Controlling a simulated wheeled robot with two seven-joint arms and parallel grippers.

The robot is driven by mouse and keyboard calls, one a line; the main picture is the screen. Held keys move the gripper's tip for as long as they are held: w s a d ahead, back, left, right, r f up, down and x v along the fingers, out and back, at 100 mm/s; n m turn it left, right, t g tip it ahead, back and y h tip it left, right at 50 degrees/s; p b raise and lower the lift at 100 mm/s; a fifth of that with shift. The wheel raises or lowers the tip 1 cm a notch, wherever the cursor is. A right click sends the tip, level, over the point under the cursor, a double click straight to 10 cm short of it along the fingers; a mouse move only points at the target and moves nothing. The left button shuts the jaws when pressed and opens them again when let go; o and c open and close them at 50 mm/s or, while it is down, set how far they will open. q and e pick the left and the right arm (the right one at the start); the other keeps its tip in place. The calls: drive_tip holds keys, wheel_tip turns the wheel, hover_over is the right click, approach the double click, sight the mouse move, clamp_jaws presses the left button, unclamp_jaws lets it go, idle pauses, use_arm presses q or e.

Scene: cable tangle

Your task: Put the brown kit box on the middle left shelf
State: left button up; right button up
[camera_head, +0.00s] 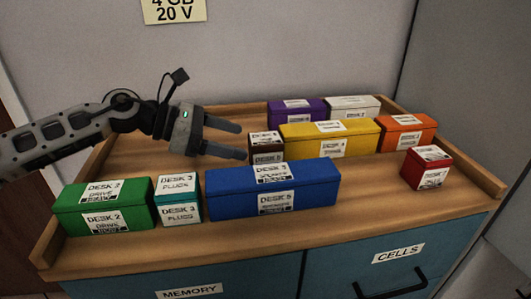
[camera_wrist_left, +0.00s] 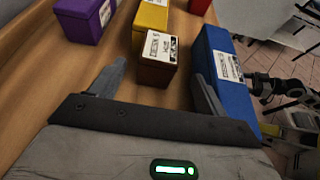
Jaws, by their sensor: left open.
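The brown kit box (camera_head: 266,147) is a small dark brown box with a white label on top. It stands on the wooden top, behind the blue box and at the left end of the yellow box. In the left wrist view the brown box (camera_wrist_left: 157,66) lies ahead, between the lines of the two fingers. My left gripper (camera_head: 243,141) is open and empty, its fingertips just left of the brown box. In the left wrist view the left gripper's fingers (camera_wrist_left: 160,82) are spread, and the right finger is close to the blue box. No middle left shelf is identifiable. My right gripper is not in view.
A blue box (camera_head: 255,205), teal box (camera_head: 178,215) and green box (camera_head: 75,220) line the front. Yellow (camera_head: 360,140), purple (camera_head: 297,104), white (camera_head: 366,105), orange (camera_head: 405,124) and red (camera_head: 410,173) boxes stand behind or right. The wooden top (camera_head: 370,210) has a raised rim.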

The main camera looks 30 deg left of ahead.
sight(258, 138)
use_arm(q)
drive_tip(key=x, duration=0.1)
drive_tip(key=p+x, duration=0.1)
drive_tip(key=x, duration=0.2)
drive_tip(key=shift+w+r+p, duration=0.2)
drive_tip(key=shift+r+p, duration=0.1)
drive_tip(key=shift+w+d+f, duration=0.25)
drive_tip(key=shift+d+f, duration=0.1)
drive_tip(key=c, duration=1.3)
drive_tip(key=shift+r, duration=0.55)
wheel_tip(258, 138, up, 2)
drive_tip(key=shift+r, duration=0.15)
drive_tip(key=s+d+r, duration=0.2)
drive_tip(key=s+r, duration=0.1)
drive_tip(key=s+d+r, duration=0.3)
drive_tip(key=s, duration=0.1)
drive_tip(key=s+d+r, duration=0.3)
drive_tip(key=s, duration=0.1)
drive_tip(key=shift+s+d+r, duration=0.15)
drive_tip(key=shift+s+r, duration=0.05)
drive_tip(key=shift+r, duration=0.15)
